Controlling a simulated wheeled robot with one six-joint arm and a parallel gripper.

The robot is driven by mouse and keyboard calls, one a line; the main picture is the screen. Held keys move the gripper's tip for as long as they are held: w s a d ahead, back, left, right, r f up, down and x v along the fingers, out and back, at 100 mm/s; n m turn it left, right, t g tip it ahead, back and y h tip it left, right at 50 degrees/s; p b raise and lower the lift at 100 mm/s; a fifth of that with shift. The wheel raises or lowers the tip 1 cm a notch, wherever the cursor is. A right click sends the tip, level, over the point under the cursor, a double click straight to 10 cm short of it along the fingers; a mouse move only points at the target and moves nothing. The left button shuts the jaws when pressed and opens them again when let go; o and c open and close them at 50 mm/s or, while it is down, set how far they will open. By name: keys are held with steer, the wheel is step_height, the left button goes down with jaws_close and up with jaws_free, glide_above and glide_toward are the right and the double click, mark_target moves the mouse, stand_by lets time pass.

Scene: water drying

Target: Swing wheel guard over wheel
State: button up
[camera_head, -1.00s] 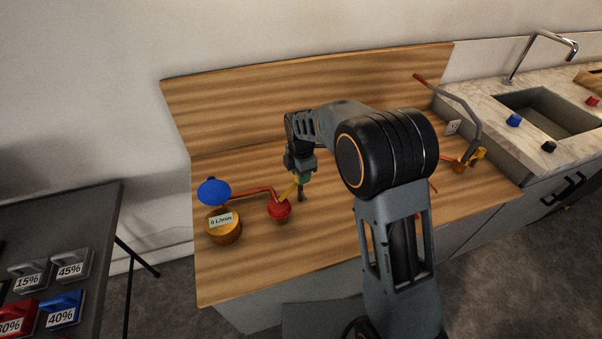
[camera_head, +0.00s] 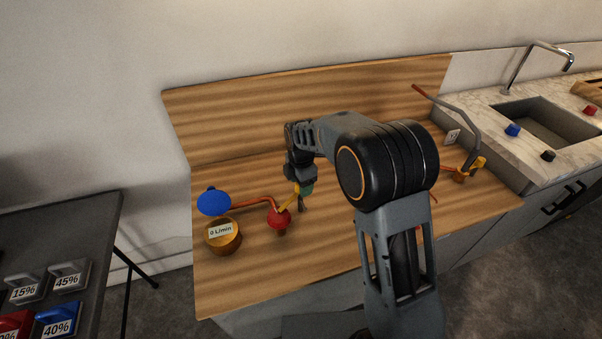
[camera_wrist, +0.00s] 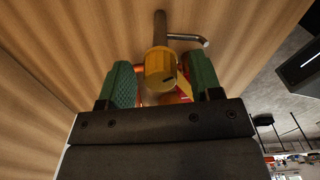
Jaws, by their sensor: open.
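A red rounded part (camera_head: 279,217) with a yellow handle (camera_head: 293,196) stands on the wooden counter, joined to an orange-red pipe. I cannot tell which piece is the guard and which the wheel. My gripper (camera_head: 305,189) is at the upper end of the yellow handle. In the wrist view, the green fingers of my gripper (camera_wrist: 162,82) are open on either side of the yellow handle (camera_wrist: 160,70). Red and orange parts (camera_wrist: 177,95) show behind it, partly hidden by the gripper. Whether a finger touches the handle is unclear.
A round gauge reading 0 L/min (camera_head: 223,236) stands left of the red part, with a blue disc (camera_head: 213,202) above it. A grey bent pipe with a yellow fitting (camera_head: 478,163) is at the right, near the sink (camera_head: 540,122). The front counter is clear.

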step_height(320, 180, up, 14)
steer(key=shift+f, duration=0.25)
stand_by(0.6)
